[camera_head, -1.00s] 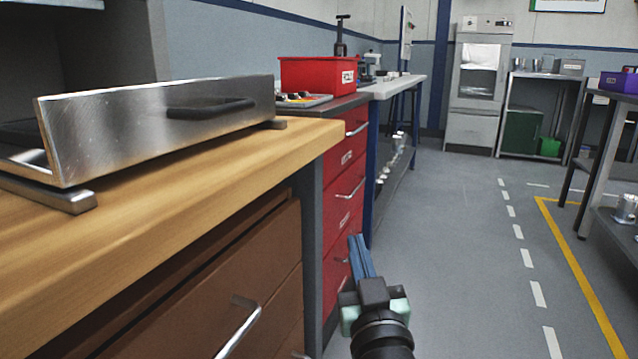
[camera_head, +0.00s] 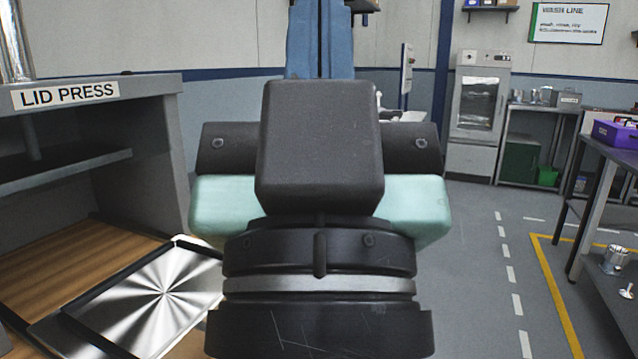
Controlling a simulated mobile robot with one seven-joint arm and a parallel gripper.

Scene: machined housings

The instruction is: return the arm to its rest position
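My gripper (camera_head: 320,40) is raised upright, close in front of the camera, and fills the middle of the view. Its two blue fingers point up and lie side by side with only a thin dark line between them. Their tips run out of the top of the picture. I see nothing held in the visible part. The dark wrist and pale green side blocks below hide much of the scene behind.
A shiny metal tray (camera_head: 135,298) lies on the wooden bench at the lower left, partly hidden by my arm. The grey LID PRESS housing (camera_head: 150,150) stands behind it. Floor to the right is clear, up to a dark table (camera_head: 612,150) with a purple bin (camera_head: 614,134).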

